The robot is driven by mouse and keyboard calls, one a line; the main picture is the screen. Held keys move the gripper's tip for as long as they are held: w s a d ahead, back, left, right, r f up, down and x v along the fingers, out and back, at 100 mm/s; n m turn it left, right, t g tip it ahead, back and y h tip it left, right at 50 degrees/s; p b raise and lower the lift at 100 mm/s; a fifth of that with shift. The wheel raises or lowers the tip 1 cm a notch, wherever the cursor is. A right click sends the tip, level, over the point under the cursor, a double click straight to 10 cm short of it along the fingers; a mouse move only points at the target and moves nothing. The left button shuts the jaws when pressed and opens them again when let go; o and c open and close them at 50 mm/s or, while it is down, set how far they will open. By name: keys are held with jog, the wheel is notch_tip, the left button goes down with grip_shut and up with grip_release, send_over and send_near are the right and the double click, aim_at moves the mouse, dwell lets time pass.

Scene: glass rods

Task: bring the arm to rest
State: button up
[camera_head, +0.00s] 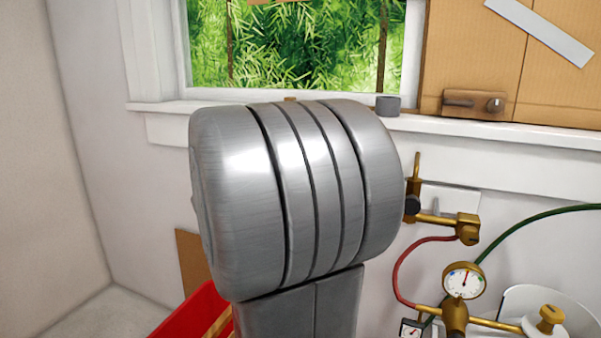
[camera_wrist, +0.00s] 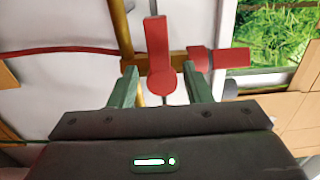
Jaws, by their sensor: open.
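My gripper (camera_wrist: 164,76) shows in the wrist view, its two green fingers apart. A red valve handle (camera_wrist: 158,50) on a brass pipe shows between and beyond the fingertips. I cannot tell how near the handle is, and nothing looks gripped. In the head view, a big grey metal joint of my own arm (camera_head: 300,190) fills the middle, and my gripper is not seen there.
A window (camera_head: 300,45) with a white sill stands behind my arm, with a cardboard panel (camera_head: 470,50) to its right. Brass fittings, a red hose (camera_head: 402,270) and a pressure gauge (camera_head: 464,281) are at the right. A red container (camera_head: 190,310) is low at left.

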jog(key=x, duration=0.5)
jog(key=shift+w+d, duration=0.1)
jog(key=shift+f+n+p, duration=0.1)
jog(key=shift+n+p, duration=0.55)
jog(key=shift+n, duration=0.45)
jog(key=shift+f+n+p, duration=0.3)
jog(key=shift+f+n, duration=0.1)
jog(key=shift+n, duration=0.5)
jog(key=shift+s, duration=0.2)
